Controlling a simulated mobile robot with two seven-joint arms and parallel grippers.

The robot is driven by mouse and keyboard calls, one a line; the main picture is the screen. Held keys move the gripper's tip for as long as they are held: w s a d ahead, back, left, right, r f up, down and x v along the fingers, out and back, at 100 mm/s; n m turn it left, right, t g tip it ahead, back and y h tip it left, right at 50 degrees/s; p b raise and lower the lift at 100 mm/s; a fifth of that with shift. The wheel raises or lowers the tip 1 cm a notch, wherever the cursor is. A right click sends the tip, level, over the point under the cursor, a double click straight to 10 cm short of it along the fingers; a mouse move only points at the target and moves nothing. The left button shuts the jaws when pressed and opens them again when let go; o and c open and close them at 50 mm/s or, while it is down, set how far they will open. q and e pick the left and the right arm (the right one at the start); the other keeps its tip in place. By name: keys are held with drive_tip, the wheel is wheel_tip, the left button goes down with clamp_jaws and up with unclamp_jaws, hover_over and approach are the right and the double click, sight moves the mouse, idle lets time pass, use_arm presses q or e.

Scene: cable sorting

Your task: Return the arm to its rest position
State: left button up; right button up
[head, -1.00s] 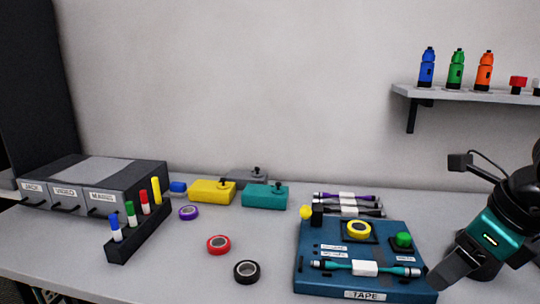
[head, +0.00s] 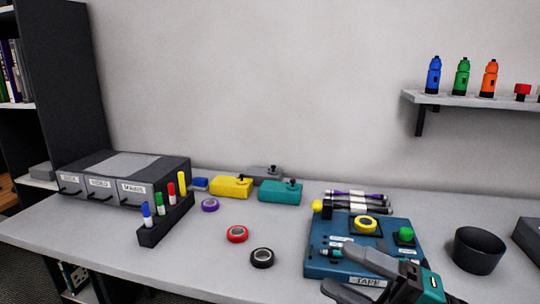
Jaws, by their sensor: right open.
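My right gripper (head: 345,272) is at the lower right of the head view, in front of the blue tape board (head: 318,262). Its jaws are open, pointing left, with nothing seen between them. A teal cable (head: 333,252) lies on the board, and the gripper hides most of it. I cannot tell whether the gripper touches the board. My left gripper is not in view.
A dark cup (head: 478,250) stands right of the board. Red (head: 237,234), black (head: 262,257) and purple (head: 210,205) tape rolls lie to the left. A marker rack (head: 166,225) and a drawer unit (head: 125,176) stand further left. A shelf (head: 470,99) with bottles is above right.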

drive_tip(key=w+d+f+m+t+h+p, duration=0.1)
drive_tip(key=d+f+m+t+h, duration=0.25)
drive_tip(key=f+m+h, duration=0.5)
drive_tip(key=w+d+f+m+t+h, duration=0.1)
drive_tip(key=d+f+m+t+h, duration=0.35)
drive_tip(key=m, duration=0.75)
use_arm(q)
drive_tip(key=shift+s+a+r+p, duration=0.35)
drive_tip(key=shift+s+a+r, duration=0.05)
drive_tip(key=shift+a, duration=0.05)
use_arm(e)
drive_tip(key=s+f+m+g+h, duration=0.2)
drive_tip(key=s+f, duration=0.3)
drive_tip(key=f, duration=0.4)
drive_tip(key=s+a+f+m+g+h, duration=0.1)
drive_tip(key=s+f+m+g+h, duration=0.1)
drive_tip(key=s+f+m, duration=0.3)
wheel_tip(320, 180, down, 4)
drive_tip(key=shift+s+a+f+g, duration=0.1)
drive_tip(key=shift+s+a+g, duration=0.3)
drive_tip(key=shift+g, duration=0.5)
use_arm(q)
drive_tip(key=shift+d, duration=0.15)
use_arm(e)
drive_tip(key=shift+d+m, duration=0.1)
drive_tip(key=shift+m, duration=0.15)
drive_tip(key=shift+c, duration=0.4)
